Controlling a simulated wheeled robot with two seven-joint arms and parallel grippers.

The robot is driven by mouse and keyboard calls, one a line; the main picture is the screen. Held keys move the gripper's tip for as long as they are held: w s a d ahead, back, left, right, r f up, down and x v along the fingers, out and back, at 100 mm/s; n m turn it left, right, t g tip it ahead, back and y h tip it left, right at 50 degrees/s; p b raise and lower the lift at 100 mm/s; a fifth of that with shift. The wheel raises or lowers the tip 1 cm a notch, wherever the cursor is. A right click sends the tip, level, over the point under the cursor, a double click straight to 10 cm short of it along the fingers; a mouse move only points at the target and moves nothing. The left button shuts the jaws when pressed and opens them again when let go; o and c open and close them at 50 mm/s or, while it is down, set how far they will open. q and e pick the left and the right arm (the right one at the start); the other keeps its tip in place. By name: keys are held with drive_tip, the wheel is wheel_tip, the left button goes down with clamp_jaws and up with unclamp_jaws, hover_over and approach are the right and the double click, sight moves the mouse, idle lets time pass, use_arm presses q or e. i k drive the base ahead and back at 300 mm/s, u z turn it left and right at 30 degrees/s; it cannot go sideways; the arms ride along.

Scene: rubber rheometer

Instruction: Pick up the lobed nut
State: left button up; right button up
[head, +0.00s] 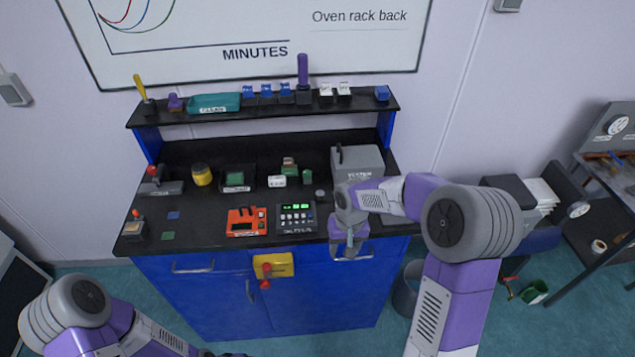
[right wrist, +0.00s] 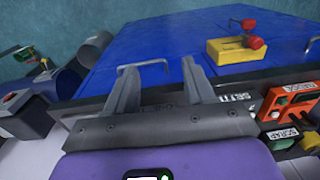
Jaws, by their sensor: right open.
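I cannot single out the lobed nut for certain. A small round grey piece (head: 319,194) lies on the black worktop left of the grey box, too small to make out lobes. Red knobs show on a yellow holder (head: 273,265) at the cabinet front; the holder also shows in the right wrist view (right wrist: 230,50). My right gripper (head: 348,254) points down at the worktop's front right edge, near a drawer handle. In the right wrist view its jaws (right wrist: 162,75) are apart with nothing between them. My left arm is at the bottom left, its gripper out of frame.
The black worktop (head: 205,215) carries a red-orange device (head: 246,221), a keypad unit (head: 295,218), a yellow pot (head: 202,175) and a grey box (head: 357,163). A raised shelf (head: 270,109) stands behind. A grey bin (head: 407,290) stands right of the blue cabinet (head: 200,300).

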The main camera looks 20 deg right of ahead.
sight(319, 196)
drive_tip(key=i, duration=0.85)
